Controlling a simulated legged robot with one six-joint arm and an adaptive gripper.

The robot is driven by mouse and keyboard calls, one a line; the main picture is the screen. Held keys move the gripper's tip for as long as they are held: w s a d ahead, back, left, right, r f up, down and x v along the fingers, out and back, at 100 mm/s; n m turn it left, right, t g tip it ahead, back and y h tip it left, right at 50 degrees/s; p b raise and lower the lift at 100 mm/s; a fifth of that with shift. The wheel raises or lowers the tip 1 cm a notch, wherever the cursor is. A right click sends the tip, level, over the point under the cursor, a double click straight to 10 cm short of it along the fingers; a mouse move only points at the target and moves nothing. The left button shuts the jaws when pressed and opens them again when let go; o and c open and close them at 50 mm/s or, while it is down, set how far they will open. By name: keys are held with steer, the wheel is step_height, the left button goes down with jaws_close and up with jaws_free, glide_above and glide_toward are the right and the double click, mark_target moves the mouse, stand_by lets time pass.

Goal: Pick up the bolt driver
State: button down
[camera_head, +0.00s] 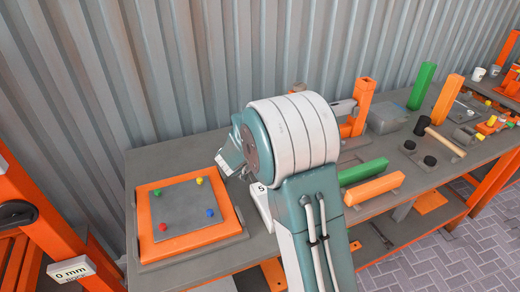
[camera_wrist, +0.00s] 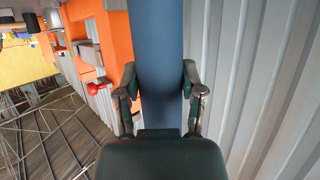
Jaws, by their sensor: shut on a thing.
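In the wrist view my gripper (camera_wrist: 160,92) has its two dark fingers on either side of a long dark blue bar (camera_wrist: 157,45). It is shut on this bar, which runs away from the palm to the top edge. The bar's far end is out of view, and I cannot tell for sure that it is the bolt driver. In the head view my arm's large white and teal joint stands over the bench, and my gripper and the held bar cannot be made out there.
An orange-framed board (camera_head: 150,222) with coloured knobs lies on the grey bench (camera_head: 165,160), left of my arm. A corrugated wall (camera_head: 180,70) stands close behind.

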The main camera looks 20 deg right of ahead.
steer(key=s+a+r, duration=0.4)
steer(key=s+r, duration=0.9)
steer(key=shift+s, duration=0.25)
steer(key=shift+w+a, duration=0.1)
stand_by(0.6)
